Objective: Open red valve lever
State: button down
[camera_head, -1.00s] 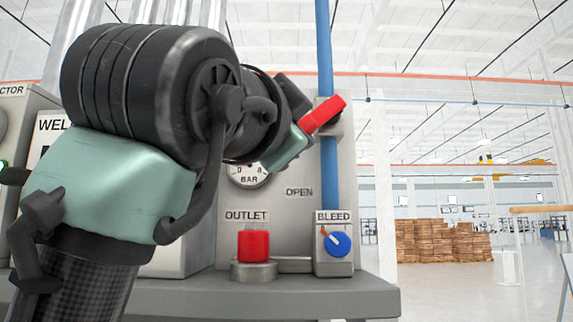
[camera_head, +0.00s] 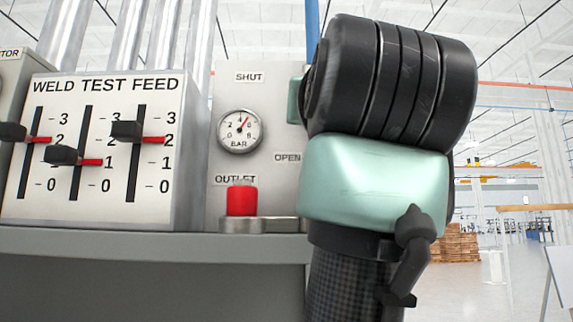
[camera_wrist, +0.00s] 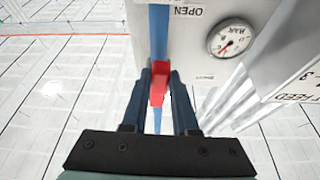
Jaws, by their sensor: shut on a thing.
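The red valve lever (camera_wrist: 158,97) shows in the wrist view between the two dark fingers of my gripper (camera_wrist: 160,73), which is shut on it. The lever lies in front of the blue pipe (camera_wrist: 157,25), and its exact angle is hard to tell. In the head view, my arm hides the lever, my fingers and most of the blue pipe (camera_head: 312,16). The OPEN label (camera_head: 287,157) and SHUT label (camera_head: 249,77) show on the grey panel left of my arm.
A round pressure gauge (camera_head: 240,131) sits on the panel above a red outlet knob (camera_head: 241,200). The WELD TEST FEED box (camera_head: 105,150) with black slider handles stands left on the grey ledge (camera_head: 150,243). Stacked boxes (camera_head: 455,243) stand far off at the right, across open floor.

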jog(key=shift+s+d+r+n+y, duration=0.15)
jog(key=shift+d+r+n+y, duration=0.1)
jog(key=shift+n+y, duration=0.25)
jog(key=c, duration=1.1)
grip_release()
jog(key=o, duration=0.4)
jog(key=shift+w+f, duration=0.15)
jog(key=shift+w, duration=0.05)
jog(key=b+v, duration=0.7)
jog(key=v, duration=0.6)
